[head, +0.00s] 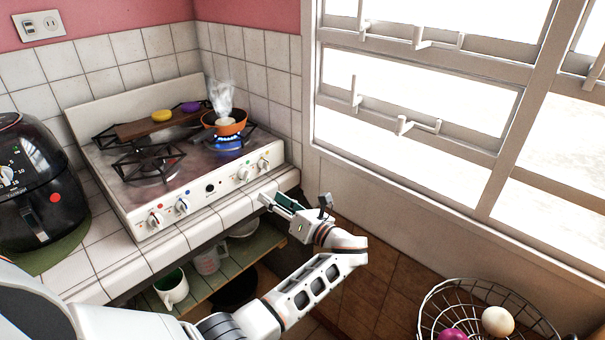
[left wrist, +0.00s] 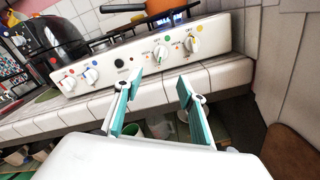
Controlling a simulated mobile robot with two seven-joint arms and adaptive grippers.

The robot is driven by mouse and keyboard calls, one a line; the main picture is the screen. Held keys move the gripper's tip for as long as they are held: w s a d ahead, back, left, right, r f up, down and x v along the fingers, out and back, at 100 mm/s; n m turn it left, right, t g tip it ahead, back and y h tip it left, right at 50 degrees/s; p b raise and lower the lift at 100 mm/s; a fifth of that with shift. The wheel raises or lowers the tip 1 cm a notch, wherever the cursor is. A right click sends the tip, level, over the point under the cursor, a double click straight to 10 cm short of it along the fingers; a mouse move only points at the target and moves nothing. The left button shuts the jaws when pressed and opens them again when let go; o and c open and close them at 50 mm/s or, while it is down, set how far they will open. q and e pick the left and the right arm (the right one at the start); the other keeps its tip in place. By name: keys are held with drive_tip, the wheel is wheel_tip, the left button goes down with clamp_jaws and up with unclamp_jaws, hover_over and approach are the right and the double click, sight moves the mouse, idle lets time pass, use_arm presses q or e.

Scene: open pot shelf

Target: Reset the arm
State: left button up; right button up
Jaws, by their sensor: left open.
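My left arm comes in from the lower left in the head view. Its gripper (head: 296,203) is in front of the stove's right front corner, beside the tiled counter edge. In the left wrist view the two teal-lined fingers of my left gripper (left wrist: 160,92) are apart with nothing between them. They point toward the stove front (left wrist: 145,62) and its knobs. My right gripper does not show in either view.
An orange pan (head: 225,123) steams over a blue flame on the stove (head: 150,180). A black air fryer (head: 35,185) stands left. Below the counter, a shelf (head: 215,268) holds a white-green mug (head: 172,289). A wire basket (head: 432,305) with round items is at lower right.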

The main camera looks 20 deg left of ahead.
use_arm(q)
drive_tip(key=s+d+f+n+h, duration=0.1)
drive_tip(key=s+f+n+h, duration=0.35)
drive_tip(key=f, duration=0.85)
drive_tip(key=s+d+f+n+h, duration=0.25)
drive_tip(key=s+f+h, duration=0.3)
drive_tip(key=f, duration=0.75)
drive_tip(key=s+d+f+n+t+h, duration=0.1)
drive_tip(key=s+d+f+n+h, duration=0.15)
drive_tip(key=s+n, duration=0.2)
drive_tip(key=s+d+f+n+h, duration=0.2)
drive_tip(key=s+f+n, duration=0.1)
drive_tip(key=s, duration=0.3)
drive_tip(key=s+d+r+n+t+h, duration=0.2)
drive_tip(key=s+r+n+h, duration=0.2)
drive_tip(key=s+n, duration=0.5)
wheel_tip(320, 180, up, 2)
drive_tip(key=shift+d+r+n+t, duration=0.15)
drive_tip(key=shift+d+n+t, duration=0.15)
drive_tip(key=shift+n, duration=0.15)
